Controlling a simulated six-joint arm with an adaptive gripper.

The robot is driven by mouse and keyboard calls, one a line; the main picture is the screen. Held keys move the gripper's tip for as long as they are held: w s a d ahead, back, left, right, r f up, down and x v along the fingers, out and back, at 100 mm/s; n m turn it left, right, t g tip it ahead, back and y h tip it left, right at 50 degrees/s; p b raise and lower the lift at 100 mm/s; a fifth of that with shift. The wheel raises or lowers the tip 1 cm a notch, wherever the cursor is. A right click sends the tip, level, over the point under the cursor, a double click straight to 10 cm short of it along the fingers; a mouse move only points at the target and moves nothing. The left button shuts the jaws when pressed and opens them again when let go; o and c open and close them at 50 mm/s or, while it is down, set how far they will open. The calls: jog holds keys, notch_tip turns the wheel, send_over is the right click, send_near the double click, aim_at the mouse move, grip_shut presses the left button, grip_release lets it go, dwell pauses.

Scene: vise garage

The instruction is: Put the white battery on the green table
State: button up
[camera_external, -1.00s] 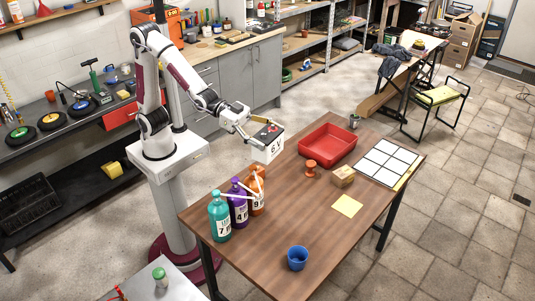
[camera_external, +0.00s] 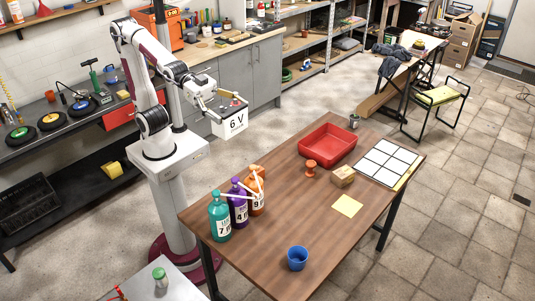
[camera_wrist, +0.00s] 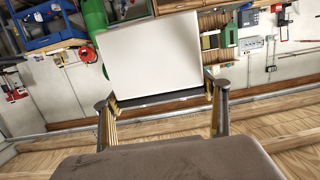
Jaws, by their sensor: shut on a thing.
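The white battery (camera_external: 230,125) is a boxy block with "6 V" on its side and a dark top. My gripper (camera_external: 222,104) is shut on its top and holds it in the air, left of the brown table. In the wrist view, a blank white face of the battery (camera_wrist: 150,55) fills the upper middle, beyond the two fingers of my gripper (camera_wrist: 163,98).
The brown table (camera_external: 290,215) bears a red tray (camera_external: 327,145), teal (camera_external: 220,218), purple (camera_external: 238,204) and orange bottles, a blue cup (camera_external: 297,258) and a white-squared panel (camera_external: 388,161). Grey cabinets (camera_external: 232,78) stand behind the battery.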

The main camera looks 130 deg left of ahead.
aim_at(221, 109)
jog(key=shift+h, duration=0.3)
jog(key=shift+s+d+r, duration=0.45)
jog(key=shift+s+r, duration=0.15)
jog(key=shift+s, duration=0.2)
jog(key=shift+s+d+r, duration=0.45)
jog(key=shift+s+r, duration=0.15)
jog(key=shift+s, duration=0.15)
jog(key=shift+w+f, duration=0.1)
jog(key=shift+w+d+f+m, duration=0.3)
jog(key=shift+w+d, duration=0.2)
jog(key=shift+w, duration=0.2)
jog(key=w+d+f+m+h, duration=0.2)
jog(key=w+d+f+h, duration=0.2)
jog(key=w+d+f, duration=1.3)
jog(key=s+d+f+m+h, duration=0.1)
jog(key=d+f, duration=0.8)
jog(key=f, duration=0.4)
jog(key=s+d+f+m+g+h, duration=0.1)
jog(key=s+d+f, duration=0.1)
jog(key=d+f, duration=0.8)
jog(key=shift+s+d+f, duration=0.2)
jog(key=shift+d+f, duration=0.1)
jog(key=shift+f, duration=1.4)
jog(key=shift+f, duration=0.15)
